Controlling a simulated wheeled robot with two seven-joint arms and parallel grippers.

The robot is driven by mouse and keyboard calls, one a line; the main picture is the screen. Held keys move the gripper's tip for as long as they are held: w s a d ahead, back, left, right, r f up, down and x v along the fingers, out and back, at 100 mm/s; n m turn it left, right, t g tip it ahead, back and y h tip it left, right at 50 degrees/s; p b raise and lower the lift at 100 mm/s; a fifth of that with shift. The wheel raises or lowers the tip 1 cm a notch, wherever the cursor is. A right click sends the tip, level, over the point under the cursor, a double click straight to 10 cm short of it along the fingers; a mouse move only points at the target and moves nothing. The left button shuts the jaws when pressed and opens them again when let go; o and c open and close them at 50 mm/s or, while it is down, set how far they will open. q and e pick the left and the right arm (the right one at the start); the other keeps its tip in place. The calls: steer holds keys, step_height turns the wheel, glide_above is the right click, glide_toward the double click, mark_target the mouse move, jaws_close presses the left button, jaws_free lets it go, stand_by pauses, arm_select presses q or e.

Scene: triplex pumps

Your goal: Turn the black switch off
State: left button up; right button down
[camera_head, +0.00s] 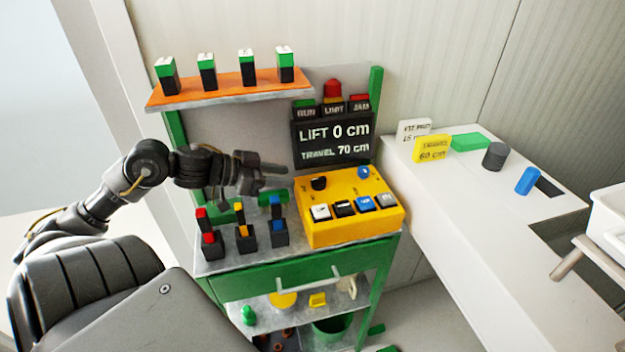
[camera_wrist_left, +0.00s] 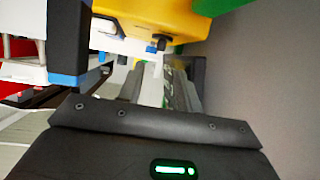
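The yellow control box (camera_head: 352,230) stands on the green bench's top. A small black switch knob (camera_head: 318,183) sits at the back left of its upper face; a black knob also shows on the yellow box in the left wrist view (camera_wrist_left: 162,43). A black rocker (camera_head: 344,208) sits in the front row, between a white and a blue one. My left gripper (camera_head: 272,176) points right, just left of the black knob and apart from it. Its fingers (camera_wrist_left: 160,86) show ahead in the wrist view; their gap is unclear. My right gripper is out of view.
A display (camera_head: 333,140) behind the box reads LIFT 0 cm, TRAVEL 70 cm. Several upright switches (camera_head: 243,238) stand below my left gripper. An orange shelf (camera_head: 225,92) with several green-black blocks is above. A white counter (camera_head: 470,190) is at right.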

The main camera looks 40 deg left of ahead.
mark_target(314, 179)
arm_select(q)
steer(key=x, duration=0.8)
steer(key=shift+w+f, duration=0.15)
steer(key=shift+w, duration=0.05)
jaws_close()
